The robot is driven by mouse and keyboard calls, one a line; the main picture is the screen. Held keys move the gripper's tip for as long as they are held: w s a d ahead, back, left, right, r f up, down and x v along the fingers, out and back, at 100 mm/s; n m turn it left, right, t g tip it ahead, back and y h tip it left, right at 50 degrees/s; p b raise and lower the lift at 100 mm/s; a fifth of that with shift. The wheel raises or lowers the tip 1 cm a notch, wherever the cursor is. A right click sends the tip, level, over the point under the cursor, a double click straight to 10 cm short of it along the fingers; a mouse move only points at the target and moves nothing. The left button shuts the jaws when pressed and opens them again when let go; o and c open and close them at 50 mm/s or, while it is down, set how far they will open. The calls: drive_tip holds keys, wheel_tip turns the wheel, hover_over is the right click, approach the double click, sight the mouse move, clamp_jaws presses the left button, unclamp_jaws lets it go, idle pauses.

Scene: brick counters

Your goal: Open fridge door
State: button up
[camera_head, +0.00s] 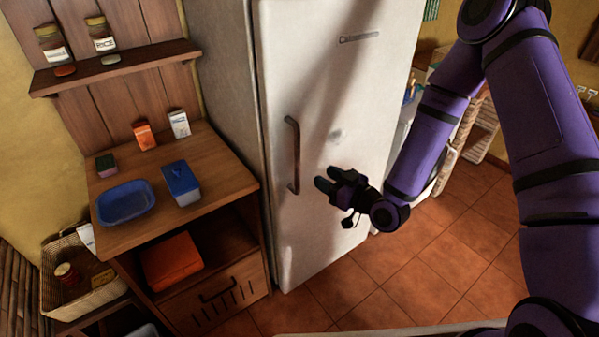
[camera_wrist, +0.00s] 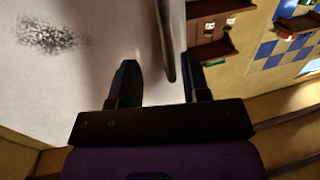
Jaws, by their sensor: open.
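The white fridge (camera_head: 345,80) stands in the middle of the head view with its door shut. A dark vertical bar handle (camera_head: 293,155) is on the left side of the door. My gripper (camera_head: 328,178) is open and empty, in front of the door and just right of the handle's lower part in the picture. In the wrist view the handle (camera_wrist: 163,40) shows ahead, between the lines of the two open fingers (camera_wrist: 160,75). I see no contact with it. The pale door surface (camera_wrist: 80,80) fills the left of that view.
A wooden counter (camera_head: 230,195) stands left of the fridge, holding a blue bowl (camera_head: 125,203) and a blue-lidded box (camera_head: 181,184). A wicker basket (camera_head: 90,285) is at the lower left. Tiled floor (camera_head: 400,270) is open in front of the fridge.

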sight(299, 165)
drive_tip(key=shift+t, duration=0.3)
drive_tip(key=x, duration=1)
drive_tip(key=shift+s+a+f, duration=0.15)
drive_tip(key=shift+s+a, duration=0.05)
drive_tip(key=shift+a, duration=0.2)
clamp_jaws()
